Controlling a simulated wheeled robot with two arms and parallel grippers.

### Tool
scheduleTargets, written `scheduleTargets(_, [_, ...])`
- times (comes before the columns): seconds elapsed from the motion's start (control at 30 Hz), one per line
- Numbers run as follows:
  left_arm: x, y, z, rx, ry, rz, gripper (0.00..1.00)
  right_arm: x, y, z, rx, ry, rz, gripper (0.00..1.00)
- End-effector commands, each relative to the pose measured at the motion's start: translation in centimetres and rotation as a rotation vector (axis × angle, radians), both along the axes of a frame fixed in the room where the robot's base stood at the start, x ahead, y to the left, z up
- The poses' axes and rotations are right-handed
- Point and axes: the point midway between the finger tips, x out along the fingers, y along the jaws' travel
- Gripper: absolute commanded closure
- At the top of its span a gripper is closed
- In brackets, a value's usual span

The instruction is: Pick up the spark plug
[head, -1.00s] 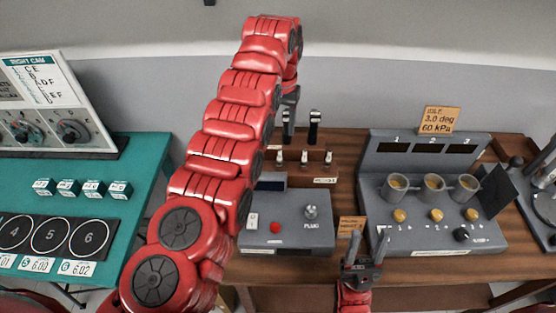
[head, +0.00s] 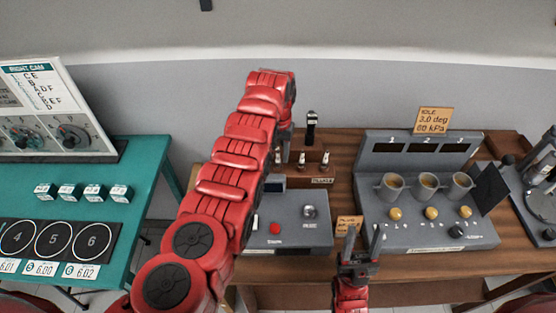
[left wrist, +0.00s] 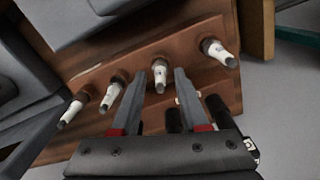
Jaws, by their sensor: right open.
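Several spark plugs with white bodies stand in a row in a wooden rack (left wrist: 120,70). In the left wrist view, one spark plug (left wrist: 160,76) appears between the fingertips of my open left gripper (left wrist: 159,73); I cannot tell if they touch it. Other plugs stand at the right (left wrist: 222,52) and left (left wrist: 74,110). In the head view, two plugs show clearly, one of them a spark plug (head: 302,160) just right of my left arm. That arm hides much of the left gripper (head: 284,140). My right gripper (head: 362,240) is open and empty at the table's front.
A grey box with a red button (head: 290,222) stands before the rack. A grey console with cups (head: 430,222) is at the right. A black upright piece (head: 311,125) stands behind the plugs. A teal table (head: 150,165) is at the left.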

Motion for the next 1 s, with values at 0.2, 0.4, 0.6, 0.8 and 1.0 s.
scheduleTargets(0.2, [0.0,0.0,0.0,0.000,0.001,0.000,0.98,0.0,0.0,0.0,0.000,0.000,0.000,0.50])
scheduleTargets(0.4, [0.0,0.0,0.0,0.000,0.001,0.000,1.00,0.0,0.0,0.0,0.000,0.000,0.000,0.50])
scheduleTargets(0.6, [0.0,0.0,0.0,0.000,0.001,0.000,1.00,0.0,0.0,0.0,0.000,0.000,0.000,0.50])
scheduleTargets(0.8, [0.0,0.0,0.6,0.001,0.002,0.000,1.00,0.0,0.0,-0.6,0.000,0.000,0.000,0.50])
scheduleTargets(1.0, [0.1,0.0,3.3,-0.001,-0.001,0.001,1.00,0.0,0.0,-2.2,0.000,0.000,0.000,0.50])
